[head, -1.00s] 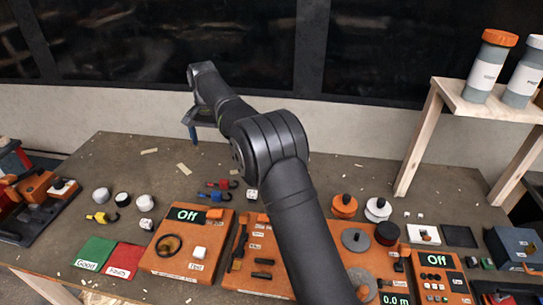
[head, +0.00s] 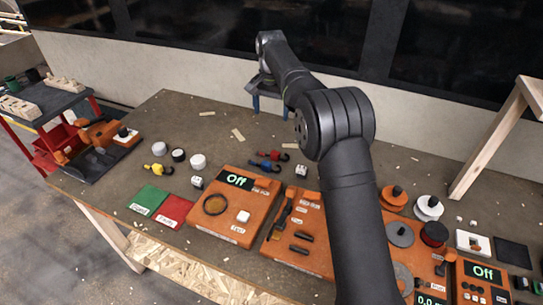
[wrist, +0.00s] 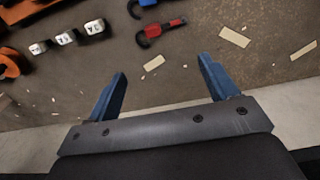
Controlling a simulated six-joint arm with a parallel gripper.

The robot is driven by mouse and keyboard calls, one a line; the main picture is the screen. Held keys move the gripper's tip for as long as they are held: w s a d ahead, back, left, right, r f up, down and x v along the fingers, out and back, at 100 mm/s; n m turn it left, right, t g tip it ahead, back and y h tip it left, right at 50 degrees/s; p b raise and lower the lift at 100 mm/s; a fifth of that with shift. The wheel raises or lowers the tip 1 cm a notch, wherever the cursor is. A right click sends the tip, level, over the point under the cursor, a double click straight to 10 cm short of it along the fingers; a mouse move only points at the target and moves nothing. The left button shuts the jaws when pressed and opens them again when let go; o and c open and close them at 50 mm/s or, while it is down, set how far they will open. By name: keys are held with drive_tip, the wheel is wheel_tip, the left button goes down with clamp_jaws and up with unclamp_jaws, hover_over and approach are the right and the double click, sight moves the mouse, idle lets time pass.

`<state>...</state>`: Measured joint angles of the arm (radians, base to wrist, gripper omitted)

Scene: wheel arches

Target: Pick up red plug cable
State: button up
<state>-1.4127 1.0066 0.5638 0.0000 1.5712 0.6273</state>
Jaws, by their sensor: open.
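The red plug cable (head: 277,155) lies on the table behind the orange panels, beside a blue plug cable (head: 264,165). In the wrist view the red plug cable (wrist: 172,25) lies beyond the fingertips, near the top middle, with a black curved end at its left. The blue plug cable (wrist: 140,6) is partly cut off above it. My gripper (head: 268,106) is above the back of the table, farther back than the plugs.
A yellow plug cable (head: 159,169) lies farther left near white round pieces. Labelled dice (wrist: 67,38) stand left of the red plug. Orange panels (head: 235,205) line the front.

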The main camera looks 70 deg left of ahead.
sight(275, 154)
drive_tip(key=c, duration=0.7)
drive_tip(key=shift+d, duration=0.1)
drive_tip(key=s+d+f+t+y, duration=0.1)
drive_tip(key=s+d+t+y, duration=0.2)
drive_tip(key=d, duration=0.3)
drive_tip(key=shift+s+d+f, duration=0.15)
drive_tip(key=shift+s+f, duration=0.15)
drive_tip(key=shift+s, duration=0.15)
drive_tip(key=x, duration=1.6)
drive_tip(key=shift+w+a+f, duration=0.15)
drive_tip(key=shift+a+f, duration=0.15)
drive_tip(key=shift+c, duration=0.2)
